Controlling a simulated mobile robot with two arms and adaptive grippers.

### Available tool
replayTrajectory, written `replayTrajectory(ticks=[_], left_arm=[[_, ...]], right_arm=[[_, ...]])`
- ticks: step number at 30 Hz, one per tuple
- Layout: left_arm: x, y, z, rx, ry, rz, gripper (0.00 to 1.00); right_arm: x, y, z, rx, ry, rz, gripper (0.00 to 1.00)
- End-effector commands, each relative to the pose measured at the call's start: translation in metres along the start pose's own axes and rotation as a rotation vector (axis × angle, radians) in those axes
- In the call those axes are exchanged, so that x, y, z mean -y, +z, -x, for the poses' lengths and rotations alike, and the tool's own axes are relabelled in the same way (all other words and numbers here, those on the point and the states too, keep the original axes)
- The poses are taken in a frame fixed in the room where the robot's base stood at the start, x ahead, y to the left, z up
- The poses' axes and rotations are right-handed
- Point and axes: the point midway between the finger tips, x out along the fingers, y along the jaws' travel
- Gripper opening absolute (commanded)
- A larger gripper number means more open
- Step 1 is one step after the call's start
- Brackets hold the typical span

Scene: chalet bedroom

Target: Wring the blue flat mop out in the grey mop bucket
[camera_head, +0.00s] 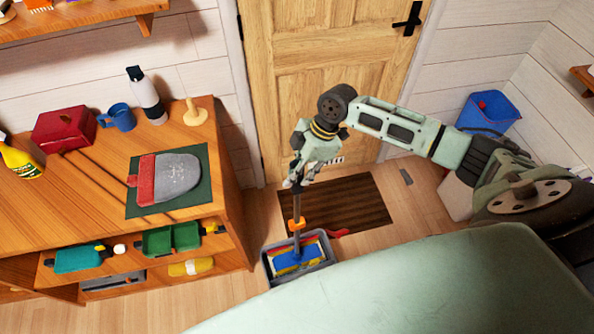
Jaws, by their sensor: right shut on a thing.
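The mop's handle (297,208) stands nearly upright, with an orange collar low on it. My right gripper (299,180) is shut on the upper part of this handle. The blue mop head (290,260), with some yellow and red on it, is at the mouth of the grey mop bucket (266,268). I cannot tell how deep it sits or whether it is pressed. My left gripper is out of view.
A wooden dresser (225,205) with shelves, holding a mug (117,117), a bottle (147,97) and other items, stands to the left. A dark striped mat (350,205) lies before the wooden door (320,60). A blue bin (487,112) is at the right.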

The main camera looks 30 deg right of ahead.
Motion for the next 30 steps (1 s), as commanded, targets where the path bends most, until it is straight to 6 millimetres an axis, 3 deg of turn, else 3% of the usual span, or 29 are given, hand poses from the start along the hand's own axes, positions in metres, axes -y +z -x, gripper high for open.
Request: replayTrajectory(ticks=[30], left_arm=[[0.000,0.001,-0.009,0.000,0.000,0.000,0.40]], right_arm=[[-0.001,0.005,-0.014,-0.003,0.003,0.001,0.00]])
